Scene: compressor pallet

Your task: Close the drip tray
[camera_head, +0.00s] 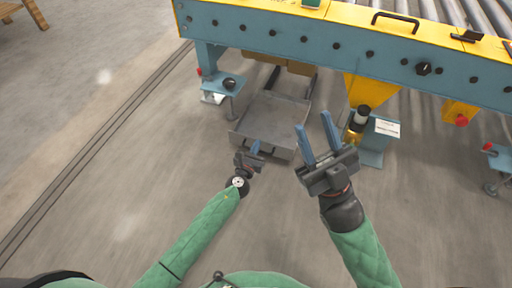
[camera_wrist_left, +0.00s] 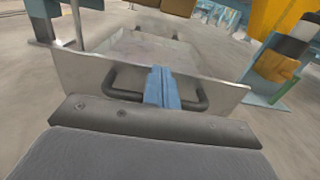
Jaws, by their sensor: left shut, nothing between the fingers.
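The drip tray (camera_head: 273,117) is a flat grey metal tray low at the floor, sticking out from under the blue and yellow conveyor frame. Its front panel (camera_wrist_left: 75,72) fills the middle of the left wrist view and carries a dark bar handle (camera_wrist_left: 125,93). My left gripper (camera_head: 255,147) is shut and empty at the tray's front. Its blue fingers (camera_wrist_left: 162,86) overlap the handle in the left wrist view; I cannot tell whether they touch it. My right gripper (camera_head: 316,131) is open and empty, to the right of the tray's front corner and nearer the camera.
The conveyor frame (camera_head: 300,37) with yellow top and rollers spans the back. A blue foot bracket (camera_head: 222,84) stands left of the tray, and a yellow and black unit (camera_head: 358,122) beside a labelled blue bracket (camera_head: 378,140) stands right. The floor in front is clear.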

